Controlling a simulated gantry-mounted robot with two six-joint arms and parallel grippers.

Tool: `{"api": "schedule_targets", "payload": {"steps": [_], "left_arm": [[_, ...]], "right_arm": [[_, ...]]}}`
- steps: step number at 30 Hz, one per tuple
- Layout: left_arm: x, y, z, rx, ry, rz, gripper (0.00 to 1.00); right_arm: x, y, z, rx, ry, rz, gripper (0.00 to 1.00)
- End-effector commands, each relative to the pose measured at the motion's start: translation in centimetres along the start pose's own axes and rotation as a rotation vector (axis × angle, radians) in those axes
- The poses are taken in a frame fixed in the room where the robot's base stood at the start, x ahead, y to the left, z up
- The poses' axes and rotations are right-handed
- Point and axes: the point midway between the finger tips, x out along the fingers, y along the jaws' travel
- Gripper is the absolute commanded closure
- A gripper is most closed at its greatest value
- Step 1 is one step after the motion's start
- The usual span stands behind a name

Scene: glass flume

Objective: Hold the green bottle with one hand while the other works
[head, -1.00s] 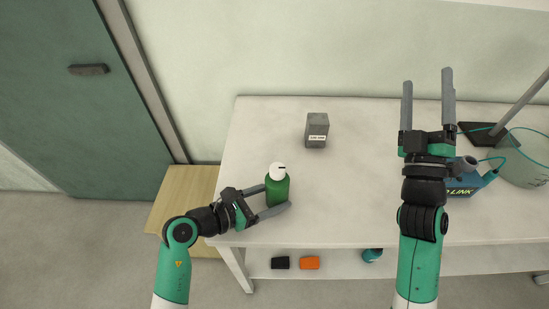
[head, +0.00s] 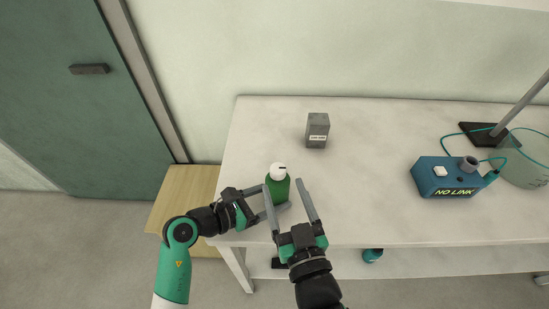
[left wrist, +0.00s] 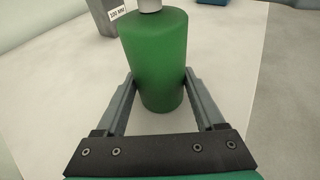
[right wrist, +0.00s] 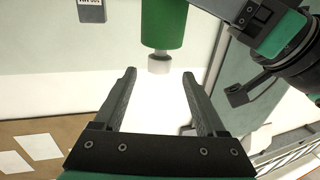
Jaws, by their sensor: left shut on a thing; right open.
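The green bottle (head: 278,189) stands upright near the table's front left edge, its white cap (head: 278,171) on top. My left gripper (head: 274,199) is shut on the bottle's body from the left; in the left wrist view a finger lies on each side of the green bottle (left wrist: 155,55). My right gripper (head: 285,184) is open and empty, its fingers close to the bottle from the front right. In the right wrist view the bottle (right wrist: 164,25) appears upside down, with its cap (right wrist: 159,65) between and just past the open fingertips. I cannot tell whether they touch it.
A grey labelled block (head: 317,130) stands behind the bottle. A blue box reading "NO LINK" (head: 447,178), a stand's black base (head: 484,134) and a glass vessel (head: 525,172) are at the right. The table's middle is clear. A teal item (head: 372,255) lies on the lower shelf.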

Motion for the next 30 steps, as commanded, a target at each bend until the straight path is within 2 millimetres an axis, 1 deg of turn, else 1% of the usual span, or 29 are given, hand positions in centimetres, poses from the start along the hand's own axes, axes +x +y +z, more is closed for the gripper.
{"api": "schedule_targets", "payload": {"steps": [1,6,9,12,17,24,29,30], "left_arm": [[0.0,0.0,-0.1,-0.001,0.002,-0.001,0.60],[0.0,0.0,-0.1,-0.001,0.002,-0.001,0.60],[0.0,0.0,-0.1,-0.001,0.002,-0.001,0.60],[0.0,0.0,-0.1,-0.001,0.002,-0.001,0.60],[0.0,0.0,-0.1,-0.001,0.002,0.000,0.60],[0.0,0.0,-0.1,-0.001,0.001,-0.001,0.60],[0.0,0.0,-0.1,-0.001,0.001,-0.001,0.60],[0.0,0.0,-0.1,-0.001,0.001,-0.001,0.60]], "right_arm": [[1.2,0.1,-0.1,0.000,0.001,0.002,0.27],[5.2,0.1,-0.1,-0.001,0.000,0.002,0.27],[7.0,0.1,-0.1,0.000,0.000,0.002,0.27],[8.3,0.1,-0.1,-0.001,0.000,0.002,0.27],[9.2,0.1,0.0,-0.001,0.001,0.002,0.27],[9.2,0.1,-0.1,-0.001,0.002,0.002,0.27],[9.2,0.1,-0.1,-0.001,0.001,0.002,0.55],[9.2,0.1,-0.1,-0.001,0.001,0.002,0.62]]}}
